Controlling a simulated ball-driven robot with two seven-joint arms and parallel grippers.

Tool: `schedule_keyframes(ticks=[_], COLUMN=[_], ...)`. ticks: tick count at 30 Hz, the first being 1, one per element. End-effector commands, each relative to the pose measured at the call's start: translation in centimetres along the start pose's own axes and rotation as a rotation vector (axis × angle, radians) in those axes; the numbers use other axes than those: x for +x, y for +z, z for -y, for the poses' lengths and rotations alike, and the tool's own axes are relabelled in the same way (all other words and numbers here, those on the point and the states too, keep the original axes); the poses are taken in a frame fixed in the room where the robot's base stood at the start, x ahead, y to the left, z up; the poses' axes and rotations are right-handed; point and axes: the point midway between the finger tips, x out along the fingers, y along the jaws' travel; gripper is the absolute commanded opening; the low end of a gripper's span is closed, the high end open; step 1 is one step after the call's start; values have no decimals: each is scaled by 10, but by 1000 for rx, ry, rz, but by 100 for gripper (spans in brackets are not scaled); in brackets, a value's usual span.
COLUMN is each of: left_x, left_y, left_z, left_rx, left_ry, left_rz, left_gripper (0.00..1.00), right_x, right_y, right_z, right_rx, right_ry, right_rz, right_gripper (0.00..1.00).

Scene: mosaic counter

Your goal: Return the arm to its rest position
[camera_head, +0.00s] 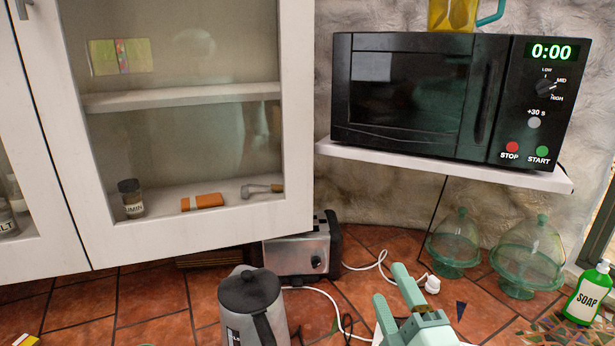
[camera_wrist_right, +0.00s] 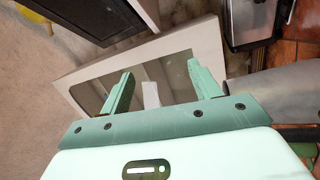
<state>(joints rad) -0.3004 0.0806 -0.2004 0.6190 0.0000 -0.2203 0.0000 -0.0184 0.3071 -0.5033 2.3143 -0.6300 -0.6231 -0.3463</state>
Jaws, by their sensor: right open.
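My right gripper (camera_head: 390,283) shows at the lower middle of the head view, pale green, with its two fingers apart. In the right wrist view the fingers (camera_wrist_right: 160,70) are also spread, and no held object can be made out between them. In the head view the gripper is over the tiled counter, right of the kettle (camera_head: 250,308) and below the microwave (camera_head: 405,97). My left gripper is in neither view.
A glass-fronted cabinet door (camera_head: 297,120) fills the left side. A toaster (camera_head: 297,252) stands behind the kettle, with white cords nearby. Green glass domes (camera_head: 455,240) and a soap bottle (camera_head: 588,294) stand at right. The microwave sits on a shelf (camera_head: 450,163).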

Motion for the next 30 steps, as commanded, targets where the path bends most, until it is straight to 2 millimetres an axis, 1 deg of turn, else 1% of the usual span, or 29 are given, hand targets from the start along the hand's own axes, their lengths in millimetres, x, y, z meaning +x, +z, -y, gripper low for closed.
schedule_keyframes(ticks=[1, 2, 3, 4, 5, 6, 7, 8, 9, 11, 12, 17, 18, 20, 21, 23, 24, 25, 26, 27, 28, 29, 30], left_x=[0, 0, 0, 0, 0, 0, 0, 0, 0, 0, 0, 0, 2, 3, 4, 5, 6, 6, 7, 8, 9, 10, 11], left_y=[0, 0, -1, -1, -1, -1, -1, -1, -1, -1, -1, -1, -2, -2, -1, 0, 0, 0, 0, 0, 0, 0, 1], left_z=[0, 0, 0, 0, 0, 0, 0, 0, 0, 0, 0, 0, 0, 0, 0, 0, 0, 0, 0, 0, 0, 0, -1], left_rx=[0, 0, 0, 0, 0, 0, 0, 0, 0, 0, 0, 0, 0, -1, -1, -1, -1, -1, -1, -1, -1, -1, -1], left_ry=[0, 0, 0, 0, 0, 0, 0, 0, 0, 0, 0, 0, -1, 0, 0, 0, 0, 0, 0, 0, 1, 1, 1], left_rz=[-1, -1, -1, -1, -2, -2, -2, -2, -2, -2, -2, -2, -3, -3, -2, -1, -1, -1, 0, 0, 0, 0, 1], left_gripper=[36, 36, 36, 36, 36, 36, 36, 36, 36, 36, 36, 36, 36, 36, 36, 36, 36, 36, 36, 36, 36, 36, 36], right_x=[-19, -31, -49, -63, -77, -96, -110, -123, -142, -168, -186, -255, -251, -252, -255, -261, -266, -271, -277, -286, -294, -304, -320], right_y=[33, 51, 71, 84, 95, 108, 116, 123, 131, 141, 147, 162, 161, 161, 161, 160, 160, 159, 159, 158, 157, 156, 154], right_z=[25, 38, 56, 67, 77, 90, 97, 105, 113, 124, 130, 145, 169, 197, 216, 245, 266, 281, 298, 320, 339, 357, 383], right_rx=[88, 133, 184, 215, 242, 274, 294, 311, 331, 357, 369, 405, 419, 438, 451, 474, 492, 506, 521, 544, 562, 582, 611], right_ry=[-110, -170, -245, -295, -342, -401, -441, -479, -527, -594, -637, -794, -813, -843, -865, -899, -921, -940, -959, -984, -1005, -1027, -1056], right_rz=[149, 234, 336, 405, 469, 546, 600, 649, 713, 800, 854, 1055, 1039, 1032, 1030, 1028, 1027, 1028, 1029, 1031, 1035, 1040, 1049], right_gripper=[63, 63, 63, 63, 63, 63, 63, 63, 63, 63, 63, 63, 63, 63, 63, 63, 63, 63, 63, 63, 63, 63, 63])
